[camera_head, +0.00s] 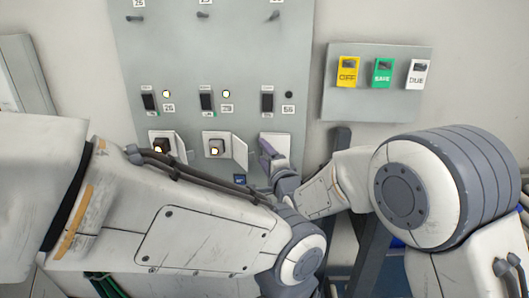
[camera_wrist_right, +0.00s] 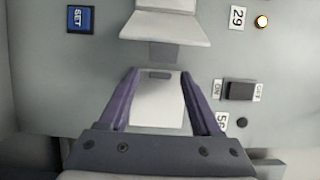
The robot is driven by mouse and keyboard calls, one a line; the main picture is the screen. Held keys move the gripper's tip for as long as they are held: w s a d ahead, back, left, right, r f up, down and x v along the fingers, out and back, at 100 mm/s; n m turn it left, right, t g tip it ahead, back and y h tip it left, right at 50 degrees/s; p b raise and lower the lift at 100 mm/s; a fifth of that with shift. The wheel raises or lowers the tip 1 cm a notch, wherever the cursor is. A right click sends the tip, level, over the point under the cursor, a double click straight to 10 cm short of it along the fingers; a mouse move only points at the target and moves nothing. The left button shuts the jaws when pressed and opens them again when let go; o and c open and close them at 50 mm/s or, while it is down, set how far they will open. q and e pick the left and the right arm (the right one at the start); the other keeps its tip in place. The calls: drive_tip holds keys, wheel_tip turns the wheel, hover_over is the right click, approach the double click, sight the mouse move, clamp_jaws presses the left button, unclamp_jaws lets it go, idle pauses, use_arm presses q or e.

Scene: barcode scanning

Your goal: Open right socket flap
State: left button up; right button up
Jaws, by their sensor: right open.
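The right socket flap (camera_head: 275,141) is a white square plate at the lower right of the grey panel. It looks shut over its socket. In the right wrist view the flap (camera_wrist_right: 158,105) lies between the two purple fingers, with a small dark slot near its far edge. My right gripper (camera_head: 267,157) is open in front of the flap; its fingers (camera_wrist_right: 152,88) stand on both sides of it. I cannot tell whether they touch it. My left arm crosses the lower left, and its gripper is not in view.
The left socket (camera_head: 157,148) and middle socket (camera_head: 216,148) have their flaps swung open to the right. A blue button (camera_head: 239,180) sits below. Dark switches, including the right one (camera_head: 267,102), are above. A side panel (camera_head: 377,105) has yellow, green and white buttons.

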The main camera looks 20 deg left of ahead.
drive_tip(key=shift+w, duration=0.15)
drive_tip(key=shift+c, duration=0.3)
clamp_jaws()
idle(1.1)
